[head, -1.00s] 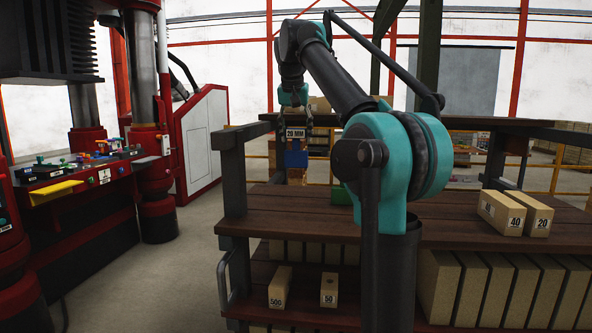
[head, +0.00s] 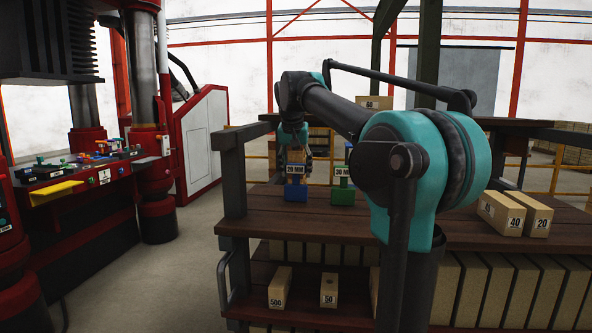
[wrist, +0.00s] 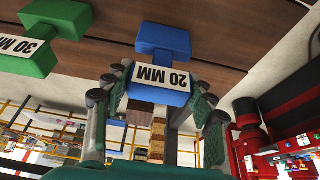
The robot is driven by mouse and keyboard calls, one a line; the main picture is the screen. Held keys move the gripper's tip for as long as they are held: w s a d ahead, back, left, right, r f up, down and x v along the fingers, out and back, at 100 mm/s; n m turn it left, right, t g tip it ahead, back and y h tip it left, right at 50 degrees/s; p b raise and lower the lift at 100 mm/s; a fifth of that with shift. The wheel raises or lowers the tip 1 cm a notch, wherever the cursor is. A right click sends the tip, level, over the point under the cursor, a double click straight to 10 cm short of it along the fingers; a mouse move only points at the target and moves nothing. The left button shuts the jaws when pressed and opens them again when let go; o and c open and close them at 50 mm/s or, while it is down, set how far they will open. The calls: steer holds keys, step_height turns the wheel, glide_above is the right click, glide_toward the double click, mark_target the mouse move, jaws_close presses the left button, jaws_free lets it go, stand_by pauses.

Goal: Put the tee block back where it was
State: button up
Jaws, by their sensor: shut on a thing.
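The blue tee block (head: 295,193) with a 20 MM label is at the left end of the upper shelf, wide end down and about upright. Its base looks at shelf level; I cannot tell whether it touches. In the wrist view the blue block (wrist: 162,38) appears upside down, with its labelled end between my fingers. My gripper (wrist: 160,100) is shut on that labelled end, and in the head view my gripper (head: 296,150) is above the block, partly hidden by my arm.
A green tee block (head: 342,197) labelled 30 MM stands to the right of the blue one; it shows in the wrist view (wrist: 40,22). Bricks marked 40 (head: 500,213) and 20 (head: 538,215) lie on the shelf (head: 270,222). A dark post (head: 234,180) stands left. A red press (head: 155,200) is beyond.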

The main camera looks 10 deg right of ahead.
steer(key=shift+f, duration=0.1)
steer(key=o, duration=1.3)
steer(key=v, duration=1.2)
